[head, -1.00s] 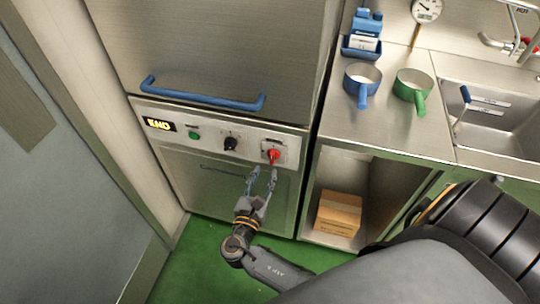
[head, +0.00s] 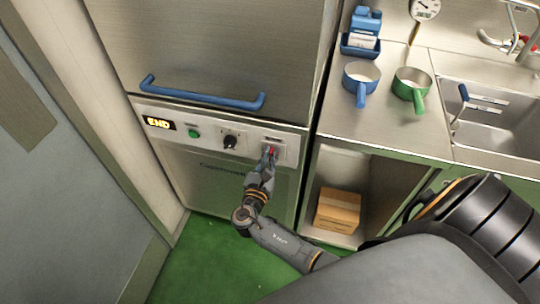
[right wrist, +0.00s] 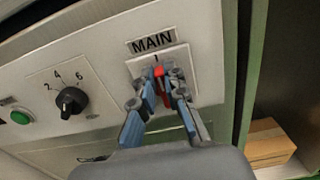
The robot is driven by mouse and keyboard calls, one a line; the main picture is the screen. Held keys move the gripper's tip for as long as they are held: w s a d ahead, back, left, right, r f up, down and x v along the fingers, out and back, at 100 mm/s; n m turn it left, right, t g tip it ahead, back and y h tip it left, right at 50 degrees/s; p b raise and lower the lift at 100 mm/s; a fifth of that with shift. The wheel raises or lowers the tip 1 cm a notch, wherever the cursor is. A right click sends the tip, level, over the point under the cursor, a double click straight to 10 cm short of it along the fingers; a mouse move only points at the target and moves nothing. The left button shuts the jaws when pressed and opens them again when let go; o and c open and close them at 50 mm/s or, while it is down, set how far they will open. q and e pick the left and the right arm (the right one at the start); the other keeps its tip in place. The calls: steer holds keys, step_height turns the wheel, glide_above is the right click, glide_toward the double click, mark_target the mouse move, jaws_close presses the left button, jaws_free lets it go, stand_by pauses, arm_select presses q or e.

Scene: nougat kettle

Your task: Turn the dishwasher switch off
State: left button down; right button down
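The red main switch (right wrist: 159,72) sits on a pale plate under the label MAIN in the right wrist view. Its handle points up toward a mark at the top of the plate. In the head view a bit of the red switch (head: 271,150) shows at the right end of the dishwasher's control panel (head: 215,135). My right gripper (right wrist: 165,82) has one finger on each side of the red handle, with almost no gap, and looks shut on it. It also shows in the head view (head: 267,158). The fingers hide part of the handle. My left gripper is out of view.
A black dial (head: 230,142), a green button (head: 193,134) and a lit END display (head: 159,123) lie left of the switch. A blue handle bar (head: 205,97) runs above. A cardboard box (head: 338,211) stands on the open shelf at right.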

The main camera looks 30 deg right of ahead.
stand_by(0.3)
steer(key=shift+w+a+f+n+p, duration=0.3)
steer(key=shift+n+p, duration=1.25)
steer(key=shift+n, duration=1.45)
steer(key=shift+w+a+f+n+p, duration=0.3)
steer(key=shift+n+p, duration=1.2)
steer(key=shift+n, duration=1.5)
steer(key=shift+w+a+f+n+p, duration=0.15)
steer(key=shift+f+n+p, duration=0.25)
steer(key=shift+n+p, duration=1.9)
steer(key=shift+d+n+b, duration=0.1)
steer(key=shift+n+b, duration=0.65)
steer(key=shift+n, duration=0.15)
steer(key=c, duration=1.4)
jaws_free()
